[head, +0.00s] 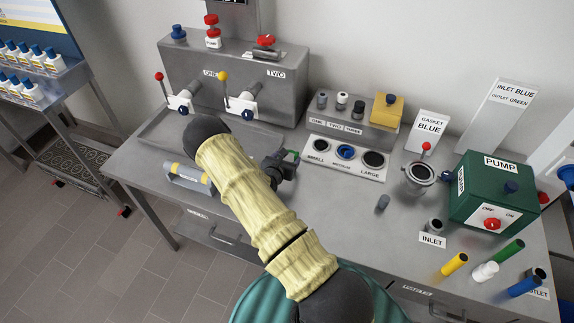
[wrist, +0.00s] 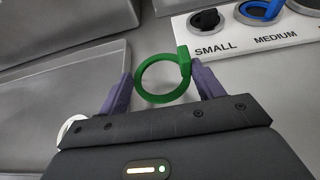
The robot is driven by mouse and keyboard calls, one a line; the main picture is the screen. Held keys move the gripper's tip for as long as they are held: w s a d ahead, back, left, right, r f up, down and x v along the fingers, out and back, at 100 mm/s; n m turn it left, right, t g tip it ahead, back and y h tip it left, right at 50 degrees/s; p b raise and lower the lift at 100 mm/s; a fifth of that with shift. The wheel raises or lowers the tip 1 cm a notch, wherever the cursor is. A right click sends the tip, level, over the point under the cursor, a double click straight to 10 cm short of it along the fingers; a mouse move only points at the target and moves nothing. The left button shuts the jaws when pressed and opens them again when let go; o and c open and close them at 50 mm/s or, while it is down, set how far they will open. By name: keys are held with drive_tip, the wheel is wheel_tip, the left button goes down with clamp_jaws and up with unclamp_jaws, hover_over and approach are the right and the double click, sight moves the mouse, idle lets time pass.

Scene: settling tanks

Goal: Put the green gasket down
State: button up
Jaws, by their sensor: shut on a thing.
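The green gasket (wrist: 139,87) is a ring with a small square tab at its upper right, seen in the wrist view. My gripper (wrist: 160,90) is shut on it, with one purple-grey finger at each side of the ring. In the head view my gripper (head: 283,165) is over the metal bench, left of the size board, and only a bit of the green gasket (head: 295,154) shows there. The bench top (wrist: 230,80) lies beneath the ring; I cannot tell how far below.
A white board (head: 318,147) marked SMALL, MEDIUM and LARGE holds black and blue rings. A sign (head: 429,127) reads GASKET BLUE. A green pump (head: 490,193) stands at right. A shallow metal tray (wrist: 55,100) lies left.

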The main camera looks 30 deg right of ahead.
drive_tip(key=shift+d+f+p, duration=0.15)
drive_tip(key=shift+f+p, duration=0.25)
drive_tip(key=shift+f, duration=1.4)
drive_tip(key=shift+f, duration=0.15)
drive_tip(key=o, duration=0.9)
drive_tip(key=shift+o, duration=0.2)
drive_tip(key=shift+r, duration=0.2)
drive_tip(key=b+v, duration=0.3)
drive_tip(key=v, duration=0.9)
drive_tip(key=shift+b, duration=0.35)
